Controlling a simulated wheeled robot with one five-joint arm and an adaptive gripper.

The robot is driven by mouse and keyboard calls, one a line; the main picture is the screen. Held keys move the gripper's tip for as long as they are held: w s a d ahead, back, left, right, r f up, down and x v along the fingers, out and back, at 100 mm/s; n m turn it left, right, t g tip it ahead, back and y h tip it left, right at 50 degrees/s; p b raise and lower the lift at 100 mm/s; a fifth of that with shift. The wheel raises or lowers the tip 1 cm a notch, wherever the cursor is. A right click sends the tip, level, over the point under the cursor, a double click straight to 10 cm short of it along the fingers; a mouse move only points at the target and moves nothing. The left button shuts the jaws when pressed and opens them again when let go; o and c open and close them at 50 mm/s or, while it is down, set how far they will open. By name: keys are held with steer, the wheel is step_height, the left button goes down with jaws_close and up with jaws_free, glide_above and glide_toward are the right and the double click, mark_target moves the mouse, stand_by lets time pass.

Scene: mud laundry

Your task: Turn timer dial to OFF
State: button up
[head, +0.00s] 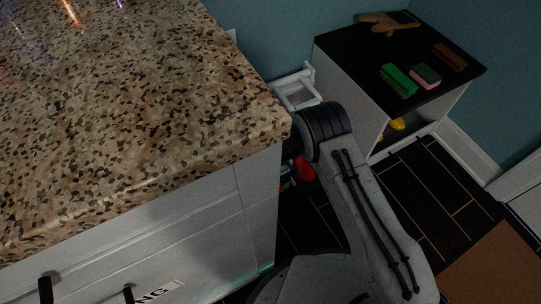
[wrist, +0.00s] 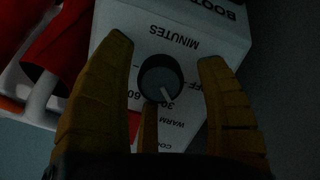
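In the wrist view, the timer dial (wrist: 161,77) is a round dark grey knob with a white pointer line. It sits on a white box (wrist: 190,30) with upside-down lettering: MINUTES, 60, 30, OFF and WARM. The pointer line aims down and right, close to the 30 mark; OFF lies to the dial's right. My gripper (wrist: 162,70) is open, its yellow-brown fingers left and right of the dial with gaps, a third finger just below it. Whether that finger touches the dial I cannot tell. In the head view, the counter hides my gripper and the dial.
Red boots on a white rack (wrist: 40,108) lie left of the box. In the head view, the speckled countertop (head: 130,120) stands close beside my arm. A black-topped cabinet (head: 345,52) with sponges and brushes is at the right back.

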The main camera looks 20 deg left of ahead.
steer(key=c, duration=1.2)
steer(key=shift+o, duration=0.2)
steer(key=shift+d+f+n+b, duration=0.1)
steer(key=shift+f+n+b, duration=0.2)
steer(key=shift+b, duration=0.5)
steer(key=shift+d+r+n+b, duration=0.1)
steer(key=shift+r+n+b, duration=0.05)
steer(key=shift+n+b, duration=0.25)
steer(key=o, duration=1.2)
steer(key=shift+r, duration=0.1)
steer(key=shift+r, duration=0.1)
steer(key=v, duration=1.1)
steer(key=shift+s+d+r, duration=0.15)
steer(key=shift+d+r, duration=0.05)
steer(key=shift+r, duration=0.1)
